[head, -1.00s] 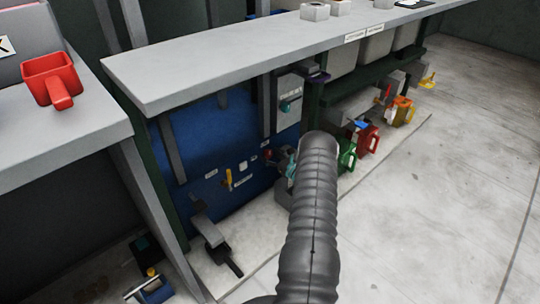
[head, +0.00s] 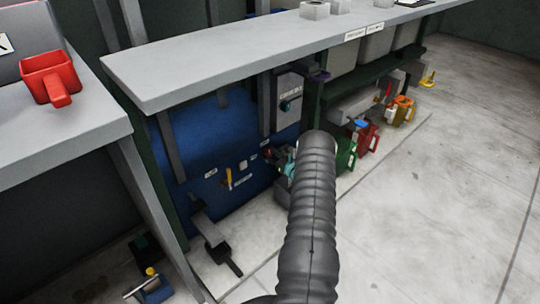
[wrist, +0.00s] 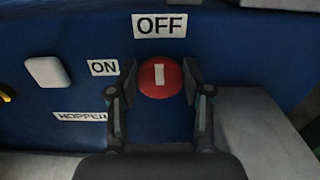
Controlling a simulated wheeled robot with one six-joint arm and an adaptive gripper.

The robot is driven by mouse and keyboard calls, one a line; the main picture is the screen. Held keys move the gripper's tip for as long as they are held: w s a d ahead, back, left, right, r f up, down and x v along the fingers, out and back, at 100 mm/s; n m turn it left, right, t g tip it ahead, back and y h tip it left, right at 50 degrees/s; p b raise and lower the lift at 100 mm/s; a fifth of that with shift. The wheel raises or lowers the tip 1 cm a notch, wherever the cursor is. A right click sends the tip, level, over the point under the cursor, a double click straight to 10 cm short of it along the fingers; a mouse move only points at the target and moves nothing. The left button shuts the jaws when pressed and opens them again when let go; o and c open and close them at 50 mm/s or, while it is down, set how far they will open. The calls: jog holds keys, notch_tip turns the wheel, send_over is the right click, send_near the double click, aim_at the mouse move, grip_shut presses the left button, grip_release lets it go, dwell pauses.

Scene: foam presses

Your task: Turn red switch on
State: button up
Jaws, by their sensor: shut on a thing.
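The red switch (wrist: 158,79) is a round knob with a white bar, on a blue panel (wrist: 60,30). The bar stands upright, in line with the OFF label (wrist: 160,25) above it. The ON label (wrist: 103,67) is to the knob's left. My gripper (wrist: 160,86) has one dark finger on each side of the knob and is shut on it. In the head view, my gripper (head: 274,156) is at the panel's right part, and my grey arm hides some of the area beside it.
A white square button (wrist: 47,71) and a HOPPER label (wrist: 81,116) are left of the knob. A grey block (wrist: 265,135) is at the lower right. In the head view, a grey bench top (head: 250,52) overhangs the panel. A green jug (head: 346,153) stands right of my arm.

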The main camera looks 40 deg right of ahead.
jog(key=n+b, duration=0.2)
jog(key=b, duration=0.1)
jog(key=n+b, duration=0.2)
jog(key=b, duration=0.1)
jog(key=shift+f, duration=0.3)
jog(key=n+b, duration=0.1)
jog(key=n, duration=0.1)
jog(key=n+b, duration=0.2)
jog(key=shift+a+r, duration=0.15)
jog(key=n, duration=0.4)
jog(key=shift+b, duration=0.35)
jog(key=n, duration=0.5)
jog(key=shift+a, duration=0.1)
jog(key=shift+n, duration=0.5)
jog(key=o, duration=1.1)
jog(key=shift+w+a, duration=0.1)
